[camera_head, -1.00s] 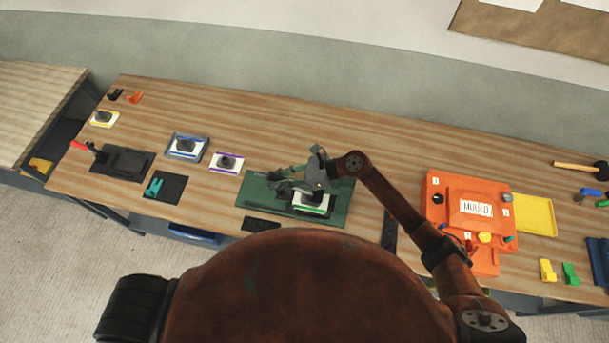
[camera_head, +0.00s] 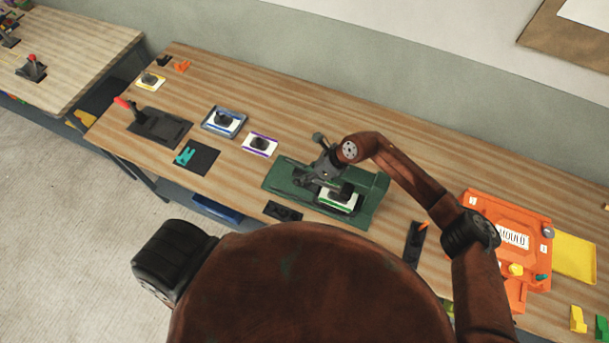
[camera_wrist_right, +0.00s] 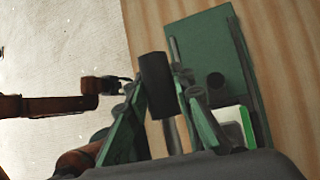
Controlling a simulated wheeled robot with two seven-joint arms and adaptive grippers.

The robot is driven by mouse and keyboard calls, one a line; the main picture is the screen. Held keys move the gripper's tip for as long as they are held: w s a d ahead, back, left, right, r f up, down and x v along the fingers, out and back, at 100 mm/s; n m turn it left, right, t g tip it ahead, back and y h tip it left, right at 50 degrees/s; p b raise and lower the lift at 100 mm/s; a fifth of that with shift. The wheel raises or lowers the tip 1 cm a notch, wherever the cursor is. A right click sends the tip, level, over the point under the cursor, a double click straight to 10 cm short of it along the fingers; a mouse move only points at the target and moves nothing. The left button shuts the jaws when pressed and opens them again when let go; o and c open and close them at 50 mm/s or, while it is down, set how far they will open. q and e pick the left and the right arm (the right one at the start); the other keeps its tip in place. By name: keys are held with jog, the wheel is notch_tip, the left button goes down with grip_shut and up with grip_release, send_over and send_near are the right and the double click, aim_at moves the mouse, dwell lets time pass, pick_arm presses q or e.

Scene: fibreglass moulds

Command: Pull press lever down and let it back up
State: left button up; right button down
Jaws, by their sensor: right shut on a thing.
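The press stands on a green base (camera_head: 372,208) on the bench. Under it is a white plate with a green edge (camera_head: 338,206), which also shows in the wrist view (camera_wrist_right: 232,114). My right gripper (camera_head: 306,176) is over the press. In the wrist view, the fingers of my right gripper (camera_wrist_right: 158,92) are shut around the dark cylindrical handle of the lever (camera_wrist_right: 154,80). A paler rod runs below the handle. The arm hides part of the press in the head view. My left gripper (camera_wrist_right: 120,84) shows small at the left of the wrist view; its fingers are unclear.
An orange mould (camera_head: 508,212) and a yellow tray (camera_head: 574,258) lie right of the press. Purple-edged (camera_head: 260,145) and blue-edged (camera_head: 224,121) plates lie left of it. A black fixture with a red-handled lever (camera_head: 160,126) is further left. Bench behind the press is clear.

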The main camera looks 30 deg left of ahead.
pick_arm(q)
jog(key=shift+w+a+f, duration=0.1)
pick_arm(e)
jog(key=shift+d+f, duration=0.15)
jog(key=shift+f, duration=0.45)
jog(key=c, duration=1.9)
grip_release()
jog(key=shift+w+d+r, duration=0.1)
jog(key=shift+w+r, duration=0.05)
pick_arm(q)
jog(key=shift+w, duration=0.25)
pick_arm(e)
jog(key=shift+o, duration=1.2)
jog(key=shift+r, duration=0.1)
pick_arm(q)
jog(key=shift+s, duration=0.1)
pick_arm(e)
jog(key=shift+r, duration=0.15)
jog(key=v, duration=1.2)
jog(key=shift+w+a+r, duration=0.1)
jog(key=shift+a, duration=0.15)
